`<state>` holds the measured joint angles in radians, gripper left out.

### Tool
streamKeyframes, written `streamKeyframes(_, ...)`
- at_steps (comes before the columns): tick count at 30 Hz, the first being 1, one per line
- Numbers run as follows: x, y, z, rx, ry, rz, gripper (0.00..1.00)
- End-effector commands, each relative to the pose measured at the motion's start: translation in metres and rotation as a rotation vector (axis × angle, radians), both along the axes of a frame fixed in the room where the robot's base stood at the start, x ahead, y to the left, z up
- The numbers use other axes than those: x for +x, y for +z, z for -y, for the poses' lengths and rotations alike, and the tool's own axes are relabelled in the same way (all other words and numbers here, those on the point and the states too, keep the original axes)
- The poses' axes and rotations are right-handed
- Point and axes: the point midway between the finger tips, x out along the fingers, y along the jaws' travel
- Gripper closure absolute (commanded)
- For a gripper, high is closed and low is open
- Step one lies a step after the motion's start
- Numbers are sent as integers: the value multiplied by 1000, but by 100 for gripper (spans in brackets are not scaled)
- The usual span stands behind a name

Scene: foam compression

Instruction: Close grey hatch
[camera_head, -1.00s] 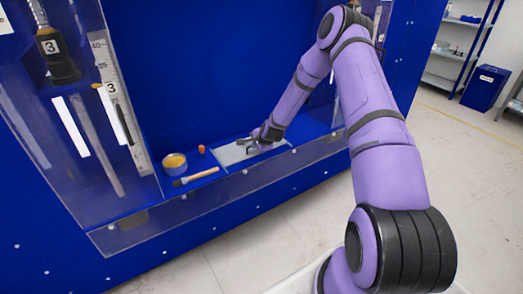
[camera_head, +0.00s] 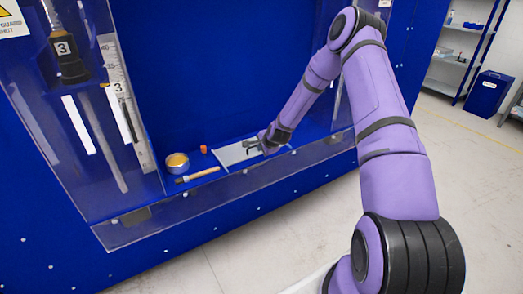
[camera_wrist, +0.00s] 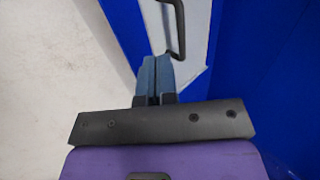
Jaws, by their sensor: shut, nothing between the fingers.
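The grey hatch (camera_head: 229,155) is a light grey panel that looks flat in the floor of the blue recess. Part of it also shows at the top of the wrist view (camera_wrist: 197,42), with a dark bent-rod handle (camera_wrist: 182,38). My gripper (camera_head: 261,147) is low over the hatch's right part and hides some of it. In the wrist view, my blue-grey fingertips (camera_wrist: 154,62) are together and empty, just below the handle's lower end and over the hatch's edge. I cannot tell whether they touch the handle or the panel.
A round container (camera_head: 177,163), a small orange item (camera_head: 203,149) and a wooden-handled brush (camera_head: 198,175) lie left of the hatch. A clear front lip (camera_head: 200,200) runs along the recess. Tools hang on the left; open floor lies in front.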

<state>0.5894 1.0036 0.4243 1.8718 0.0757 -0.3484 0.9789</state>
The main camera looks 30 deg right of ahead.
Motion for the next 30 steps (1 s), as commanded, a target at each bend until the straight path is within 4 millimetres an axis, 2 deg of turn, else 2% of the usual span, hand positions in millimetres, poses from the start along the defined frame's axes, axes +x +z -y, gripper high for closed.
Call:
streamKeyframes(16, -50, 55, 2, 0, 0, -2, 100)
streamKeyframes(27, -59, 65, 2, -1, 3, -3, 100)
streamKeyframes(30, -59, 74, -1, -19, 26, -6, 100)
